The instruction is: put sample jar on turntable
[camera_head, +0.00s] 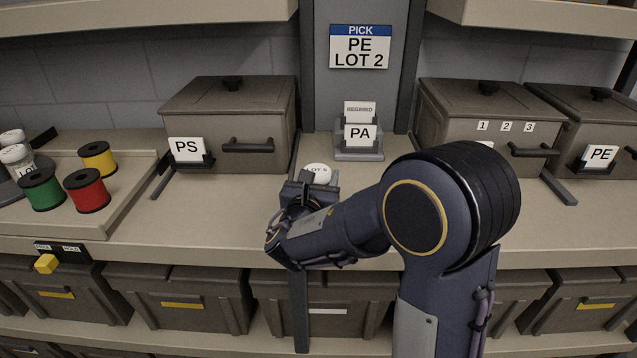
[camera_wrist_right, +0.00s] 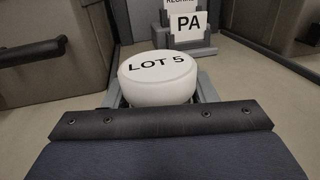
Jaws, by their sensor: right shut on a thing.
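My right gripper (camera_head: 314,183) is shut on this jar at the counter between the PS drum and the PA card. The gripper's fingers show on both sides of the jar in the wrist view; its lower body is hidden. My left gripper is not in view.
A tray (camera_head: 120,207) holds green, red and yellow spools (camera_head: 86,190) beside the turntable. The PA card holder (camera_head: 359,148) is behind the jar. Bins (camera_head: 180,300) line the shelf below.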

